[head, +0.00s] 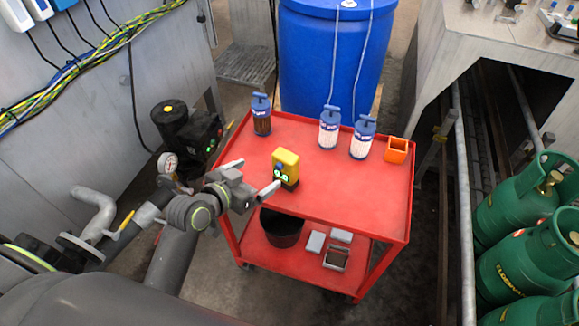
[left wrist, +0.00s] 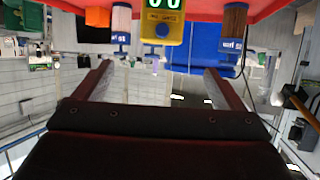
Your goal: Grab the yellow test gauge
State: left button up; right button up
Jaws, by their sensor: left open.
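The yellow test gauge (head: 286,162) stands upright on the red cart's top, near its front-left edge. It has a dark base and green lit displays. My left gripper (head: 251,176) is open and empty, just left of the gauge and apart from it. In the left wrist view, which appears upside down, the gauge (left wrist: 162,28) lies ahead of the open fingers (left wrist: 158,72), roughly centred between them. My right gripper is not in view.
The red cart (head: 340,203) also holds a brown-filled cylinder (head: 261,118), two white-filled cylinders (head: 329,130) (head: 362,140) and an orange box (head: 397,150). A blue barrel (head: 330,60) stands behind. Green gas bottles (head: 520,200) stand right. The cart top right of the gauge is clear.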

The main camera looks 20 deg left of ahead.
aim_at(282, 159)
pick_arm(q)
jog(key=p+x, duration=0.1)
jog(key=x, duration=0.9)
jog(key=shift+w+f, duration=0.15)
jog(key=shift+w, duration=0.1)
jog(key=shift+w+d+p, duration=0.2)
jog(key=shift+w+p, duration=0.15)
jog(key=shift+p+x, duration=0.45)
jog(key=shift+x, duration=1.85)
jog(key=shift+s+f, duration=0.1)
jog(key=c, duration=1.3)
